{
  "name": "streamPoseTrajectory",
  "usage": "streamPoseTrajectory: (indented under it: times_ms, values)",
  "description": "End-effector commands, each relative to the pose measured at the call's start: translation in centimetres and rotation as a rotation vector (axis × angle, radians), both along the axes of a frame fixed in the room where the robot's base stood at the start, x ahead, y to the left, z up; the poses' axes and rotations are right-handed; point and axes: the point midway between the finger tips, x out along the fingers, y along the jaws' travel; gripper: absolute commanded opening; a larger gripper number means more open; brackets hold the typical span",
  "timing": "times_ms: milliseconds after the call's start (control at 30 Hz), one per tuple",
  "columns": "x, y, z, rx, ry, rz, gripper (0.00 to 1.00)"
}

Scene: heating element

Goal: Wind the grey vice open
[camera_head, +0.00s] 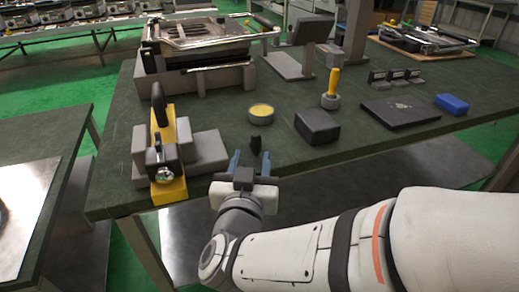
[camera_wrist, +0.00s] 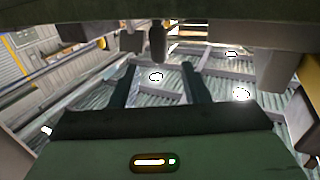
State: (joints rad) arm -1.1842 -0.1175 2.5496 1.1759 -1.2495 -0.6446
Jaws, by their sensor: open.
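The grey vice (camera_head: 205,149) appears to be the grey stepped block at the left end of the dark green bench in the head view. A yellow bar (camera_head: 170,188) with an upright black handle (camera_head: 158,104) and a metal knob (camera_head: 164,175) stands against its left side. I cannot tell how wide the jaws are. My gripper (camera_head: 250,162) is at the bench's front edge, right of the vice and apart from it. Its two fingers are spread with nothing visibly held; they also show in the wrist view (camera_wrist: 158,82). The vice is not clear in the wrist view.
A small black piece (camera_head: 255,146) stands just beyond my fingers. A yellow-topped round tin (camera_head: 261,114), a dark block (camera_head: 317,126), a yellow-handled tool (camera_head: 333,88) and a black plate (camera_head: 400,111) lie to the right. A large metal fixture (camera_head: 195,60) stands behind.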

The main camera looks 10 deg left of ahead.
Motion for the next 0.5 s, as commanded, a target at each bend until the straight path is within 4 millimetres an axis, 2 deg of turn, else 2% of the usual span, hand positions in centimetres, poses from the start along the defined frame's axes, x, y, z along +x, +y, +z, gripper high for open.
streamPoseTrajectory:
  times_ms: [267, 500]
  values:
    - [2.3, 0.1, 0.7, -0.007, -0.002, -0.007, 0.42]
    - [5.7, 0.5, 0.0, 0.0, -0.003, -0.006, 0.42]
